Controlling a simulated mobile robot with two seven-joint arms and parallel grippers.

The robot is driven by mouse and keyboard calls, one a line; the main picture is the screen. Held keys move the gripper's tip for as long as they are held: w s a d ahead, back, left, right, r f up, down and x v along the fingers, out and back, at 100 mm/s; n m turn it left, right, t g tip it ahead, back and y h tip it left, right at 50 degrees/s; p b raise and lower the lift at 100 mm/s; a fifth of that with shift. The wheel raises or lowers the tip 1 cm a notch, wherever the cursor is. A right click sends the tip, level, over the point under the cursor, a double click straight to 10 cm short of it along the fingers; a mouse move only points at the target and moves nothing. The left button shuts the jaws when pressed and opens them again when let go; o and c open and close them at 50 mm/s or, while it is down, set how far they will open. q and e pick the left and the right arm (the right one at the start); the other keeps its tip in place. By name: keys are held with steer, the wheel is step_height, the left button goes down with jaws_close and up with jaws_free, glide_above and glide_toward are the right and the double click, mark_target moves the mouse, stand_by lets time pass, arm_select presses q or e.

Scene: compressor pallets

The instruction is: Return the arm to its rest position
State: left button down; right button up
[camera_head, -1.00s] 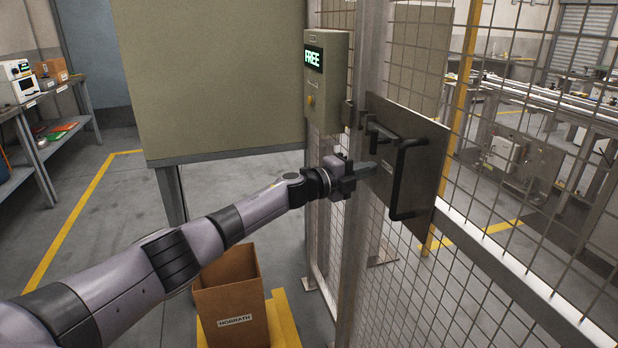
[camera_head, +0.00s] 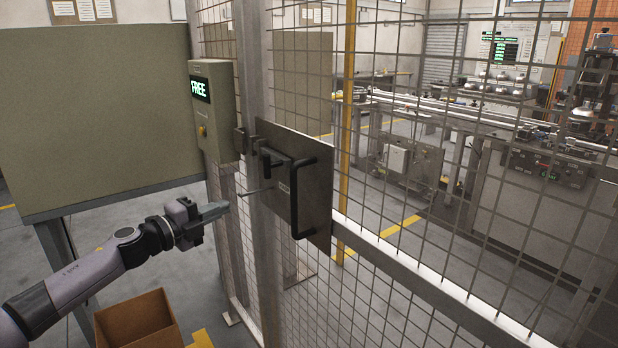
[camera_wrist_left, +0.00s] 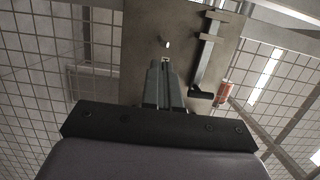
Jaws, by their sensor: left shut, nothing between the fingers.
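My left gripper (camera_head: 215,211) is at the left of the head view, its arm coming in from the lower left. Its fingers are shut with nothing between them and point toward the fence. A thin rod (camera_head: 257,190) sticks out from the grey door plate (camera_head: 318,188), just right of the fingertips, with a gap between them. The plate has a black handle (camera_head: 297,215) and a black latch. In the left wrist view the shut fingers (camera_wrist_left: 165,68) point at the plate (camera_wrist_left: 140,50), with the rod end (camera_wrist_left: 166,43) just beyond the tips. My right gripper is not in view.
A control box (camera_head: 213,110) lit "FREE" hangs on the fence post. A mesh fence (camera_head: 420,230) fills the right side, with a conveyor line behind it. A large beige panel (camera_head: 95,115) stands at left. A cardboard box (camera_head: 140,320) sits on the floor below my arm.

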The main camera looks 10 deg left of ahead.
arm_select(q)
steer(key=s+d+f+n+y, duration=0.1)
steer(key=s+d+f+n, duration=0.4)
steer(key=s+d+f, duration=0.3)
steer(key=s+d+f+n+y, duration=0.1)
steer(key=s+d+f+n, duration=0.4)
steer(key=f, duration=0.5)
steer(key=s+f+n+g+y, duration=0.1)
steer(key=s+f+n, duration=0.2)
steer(key=s, duration=0.4)
steer(key=s+f+n+g+y+p, duration=0.1)
steer(key=s+f+n, duration=0.3)
steer(key=s, duration=0.4)
steer(key=s+f+n+g+y, duration=0.2)
steer(key=s+f+n+g, duration=0.1)
steer(key=s, duration=0.5)
steer(key=shift+d+f+n+y+p, duration=0.35)
steer(key=shift+f+n, duration=0.25)
steer(key=shift+n, duration=0.1)
steer(key=shift+s, duration=0.1)
